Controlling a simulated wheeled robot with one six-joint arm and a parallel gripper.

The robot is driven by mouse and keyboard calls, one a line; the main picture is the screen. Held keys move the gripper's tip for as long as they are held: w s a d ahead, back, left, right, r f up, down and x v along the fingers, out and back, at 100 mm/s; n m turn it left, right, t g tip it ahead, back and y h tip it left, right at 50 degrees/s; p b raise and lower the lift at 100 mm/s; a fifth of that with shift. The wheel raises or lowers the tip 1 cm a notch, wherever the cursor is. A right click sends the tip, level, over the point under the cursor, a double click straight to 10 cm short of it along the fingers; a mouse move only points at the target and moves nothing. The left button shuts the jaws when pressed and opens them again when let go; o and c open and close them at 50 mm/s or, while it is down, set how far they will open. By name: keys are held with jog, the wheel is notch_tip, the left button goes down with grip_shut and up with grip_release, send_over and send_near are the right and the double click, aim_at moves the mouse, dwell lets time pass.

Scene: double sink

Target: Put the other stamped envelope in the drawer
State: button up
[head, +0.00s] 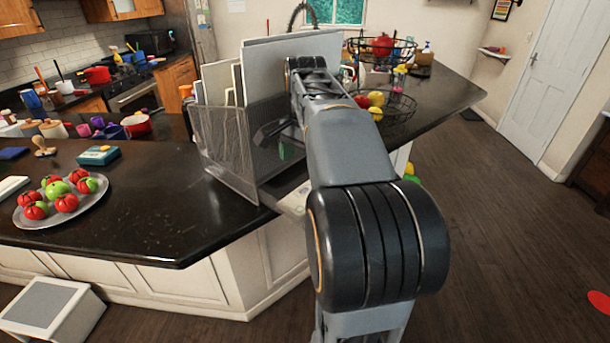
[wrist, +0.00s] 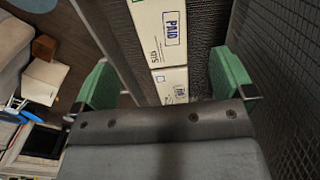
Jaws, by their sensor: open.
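In the wrist view, a pale envelope (wrist: 150,38) with a blue PAID stamp stands between dark mesh walls. A second pale piece (wrist: 171,80) with a partly visible stamp shows just below it. My gripper (wrist: 165,86) is open, its green pads to either side of these pieces and not closed on them. In the head view, my gripper (head: 277,132) is at the mesh file holder (head: 225,150), partly hidden by my arm. A large pale sheet (head: 280,62) and smaller pale ones (head: 219,82) stand in the holder.
The holder stands at the dark counter's (head: 150,215) edge. A plate of fruit (head: 62,200) and a teal box (head: 98,155) lie to its left. A wire fruit basket (head: 397,107) stands to its right. The wooden floor (head: 500,240) at right is mostly clear.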

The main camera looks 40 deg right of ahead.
jog(key=shift+r, duration=1.3)
